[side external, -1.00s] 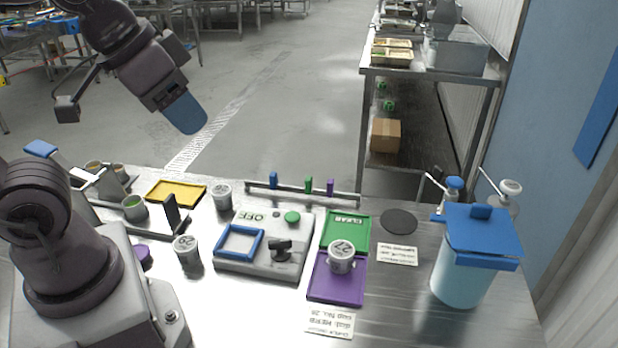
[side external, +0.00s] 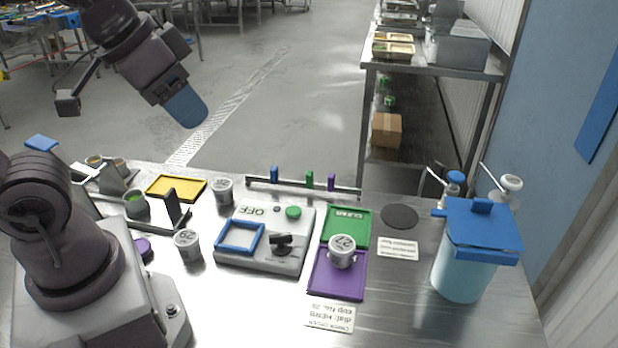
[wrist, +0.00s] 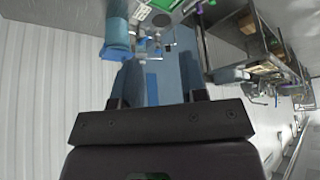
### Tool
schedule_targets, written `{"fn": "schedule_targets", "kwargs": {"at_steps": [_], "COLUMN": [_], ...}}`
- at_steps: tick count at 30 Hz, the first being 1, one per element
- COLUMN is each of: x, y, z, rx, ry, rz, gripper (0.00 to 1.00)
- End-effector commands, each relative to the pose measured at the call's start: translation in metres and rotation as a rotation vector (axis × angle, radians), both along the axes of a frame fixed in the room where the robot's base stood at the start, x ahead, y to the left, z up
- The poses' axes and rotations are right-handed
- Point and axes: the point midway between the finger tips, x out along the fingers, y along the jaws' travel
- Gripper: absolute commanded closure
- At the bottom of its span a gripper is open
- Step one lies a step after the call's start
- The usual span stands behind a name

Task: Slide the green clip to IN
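The green clip (side external: 309,179) stands upright on a thin metal rail (side external: 345,191) at the back of the steel table in the side view. A blue clip (side external: 274,174) is to its left and a purple clip (side external: 331,182) close to its right. No IN mark is legible on the rail. My gripper (side external: 188,108), with blue fingers, is raised in the air at the upper left, well apart from the clip. The wrist view shows its two fingers (wrist: 161,70) spread apart with nothing between them. The green clip cannot be made out in the wrist view.
In front of the rail are a grey scale (side external: 290,262) with a blue frame, a green tray (side external: 358,230) and a purple tray (side external: 338,285) with a lidded cup (side external: 342,251) over their border. A blue-lidded container (side external: 465,270) stands right. Air above the rail is clear.

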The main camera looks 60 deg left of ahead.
Motion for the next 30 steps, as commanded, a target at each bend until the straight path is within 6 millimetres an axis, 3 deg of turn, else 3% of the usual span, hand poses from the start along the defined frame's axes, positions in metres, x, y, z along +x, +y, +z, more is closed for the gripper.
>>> {"fn": "schedule_targets", "kwargs": {"at_steps": [14, 15, 16, 20, 23, 30], "x": [0.000, 0.000, 0.000, 0.003, 0.015, 0.076], "y": [0.000, 0.000, 0.001, 0.006, 0.013, 0.038], "z": [0.000, 0.000, 0.000, -0.012, -0.024, -0.045], "rx": [0.000, 0.000, 0.000, 0.000, 0.002, 0.022], "ry": [0.000, 0.000, 0.000, 0.063, 0.143, 0.315], "rz": [0.000, 0.000, 0.004, 0.031, 0.060, 0.081], "gripper": [0.61, 0.51, 0.49, 0.49, 0.49, 0.49]}}
